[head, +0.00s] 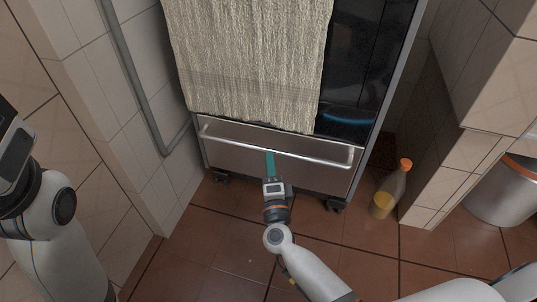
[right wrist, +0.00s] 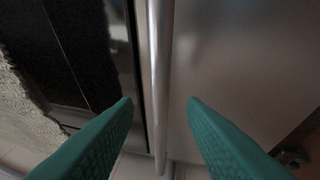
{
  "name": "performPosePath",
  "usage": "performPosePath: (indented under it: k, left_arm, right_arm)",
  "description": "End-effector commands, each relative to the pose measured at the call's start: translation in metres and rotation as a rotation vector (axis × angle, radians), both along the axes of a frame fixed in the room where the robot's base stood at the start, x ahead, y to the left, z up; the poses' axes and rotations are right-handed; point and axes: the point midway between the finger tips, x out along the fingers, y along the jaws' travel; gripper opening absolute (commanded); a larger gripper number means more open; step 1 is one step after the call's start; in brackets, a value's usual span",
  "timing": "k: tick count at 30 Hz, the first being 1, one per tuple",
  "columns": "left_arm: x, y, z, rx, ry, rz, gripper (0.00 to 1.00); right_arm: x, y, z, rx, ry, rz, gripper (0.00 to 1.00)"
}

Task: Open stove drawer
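The stove drawer (head: 290,168) is a low brushed-metal panel under the oven door, and it looks shut. Its handle (head: 315,155) is a long horizontal metal bar. My right gripper (head: 270,155) is at the middle of the handle. In the right wrist view the green fingers (right wrist: 160,105) are spread apart, with the handle bar (right wrist: 159,70) running between them and a gap on both sides. The drawer front (right wrist: 225,60) fills the right of that view. Of my left arm (head: 50,215), the part at the left edge shows, but its fingers do not.
A beige towel (head: 250,60) hangs over the dark oven door (head: 365,60) above the drawer. A bottle with an orange cap (head: 390,190) stands on the floor to the right, near a metal bin (head: 505,190). Tiled walls flank the stove. Floor in front is clear apart from my arm.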

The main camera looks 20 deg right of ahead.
Motion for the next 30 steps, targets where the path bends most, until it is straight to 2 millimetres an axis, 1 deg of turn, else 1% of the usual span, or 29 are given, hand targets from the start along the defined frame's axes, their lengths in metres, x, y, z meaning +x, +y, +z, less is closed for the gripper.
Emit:
performPosePath:
  k: [1,3,6,9,13,20,21,23,27,28,30]
  left_arm:
    - [-0.003,0.0,-0.002,0.0,-0.013,0.0,0.36]
    - [-0.006,0.0,-0.001,0.001,-0.024,0.001,0.36]
    - [-0.01,-0.001,0.001,0.002,-0.038,0.002,0.36]
    - [-0.012,-0.001,0.002,0.003,-0.044,0.003,0.36]
    - [-0.014,-0.001,0.004,0.004,-0.05,0.004,0.36]
    - [-0.014,-0.001,0.004,0.004,-0.05,0.004,0.36]
    - [-0.014,-0.001,0.005,0.004,-0.05,0.004,0.36]
    - [-0.014,-0.001,0.005,0.004,-0.05,0.004,0.36]
    - [-0.014,-0.001,0.005,0.005,-0.05,0.003,0.36]
    - [-0.014,-0.001,0.004,0.005,-0.05,0.003,0.36]
    - [-0.014,-0.001,0.004,0.005,-0.05,0.003,0.36]
  right_arm:
    - [0.011,-0.002,0.0,0.0,-0.003,-0.002,0.38]
    - [0.022,-0.004,0.002,0.0,-0.003,0.0,0.38]
    - [0.035,-0.007,0.004,0.0,0.0,-0.001,0.38]
    - [0.044,-0.009,0.007,0.0,0.0,0.0,0.38]
    - [0.049,-0.009,0.008,-0.001,0.001,0.0,0.38]
    - [0.049,-0.01,0.009,-0.001,0.001,0.001,0.38]
    - [0.049,-0.01,0.009,-0.001,0.001,0.001,0.34]
    - [0.049,-0.01,0.009,-0.001,0.001,0.001,0.25]
    - [0.049,-0.01,0.009,-0.002,0.001,0.001,0.02]
    - [0.049,-0.01,0.009,-0.002,0.001,0.001,0.0]
    - [0.049,-0.01,0.008,-0.001,0.002,0.001,0.0]
